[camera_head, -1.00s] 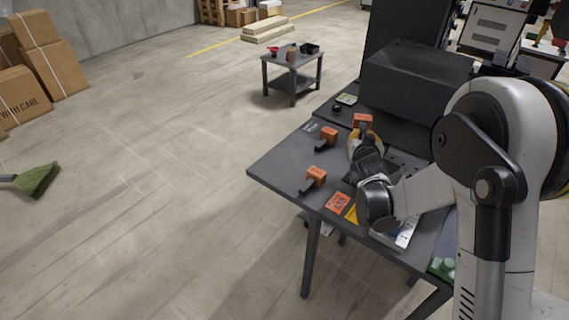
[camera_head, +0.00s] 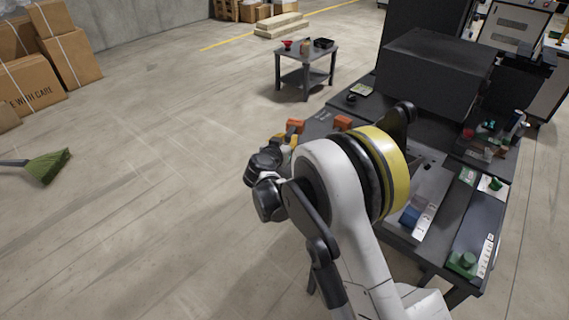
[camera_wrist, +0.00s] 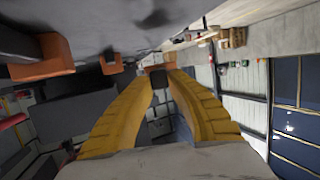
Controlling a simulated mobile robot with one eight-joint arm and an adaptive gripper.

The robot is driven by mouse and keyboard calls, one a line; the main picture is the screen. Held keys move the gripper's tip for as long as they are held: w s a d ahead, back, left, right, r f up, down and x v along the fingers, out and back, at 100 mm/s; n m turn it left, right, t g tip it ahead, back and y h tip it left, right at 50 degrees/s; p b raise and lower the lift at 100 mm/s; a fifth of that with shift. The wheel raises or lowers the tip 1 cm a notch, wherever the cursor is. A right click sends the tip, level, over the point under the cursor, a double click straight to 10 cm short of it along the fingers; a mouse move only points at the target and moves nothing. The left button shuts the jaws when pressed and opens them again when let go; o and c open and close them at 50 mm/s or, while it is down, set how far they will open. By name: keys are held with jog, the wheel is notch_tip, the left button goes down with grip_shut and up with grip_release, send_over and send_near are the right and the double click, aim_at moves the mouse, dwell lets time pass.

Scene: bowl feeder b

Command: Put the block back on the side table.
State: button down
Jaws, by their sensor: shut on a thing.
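My gripper (camera_head: 286,141) has yellow fingers. It is shut on an orange block (camera_head: 295,126) with a dark part (camera_wrist: 158,79), held near the left edge of the dark workbench (camera_head: 318,122). In the wrist view the block's orange top (camera_wrist: 160,61) shows beyond the fingertips. The side table (camera_head: 300,56) is a small dark table at the top middle of the head view, well beyond my gripper. Another orange block (camera_head: 343,122) is on the workbench, partly behind my arm.
The side table carries a red bowl (camera_head: 288,44), an orange-brown container (camera_head: 304,46) and a black tray (camera_head: 323,43). A large dark box (camera_head: 435,72) stands on the workbench. The floor between is clear.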

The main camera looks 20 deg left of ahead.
jog(key=s+f, duration=0.1)
jog(key=s+f+b, duration=0.1)
jog(key=s, duration=0.1)
jog(key=shift+s+a, duration=0.1)
jog(key=shift+s, duration=0.15)
notch_tip(320, 180, down, 4)
jog(key=shift+f+b, duration=0.15)
jog(key=shift+b, duration=1)
jog(key=c, duration=1.4)
grip_release()
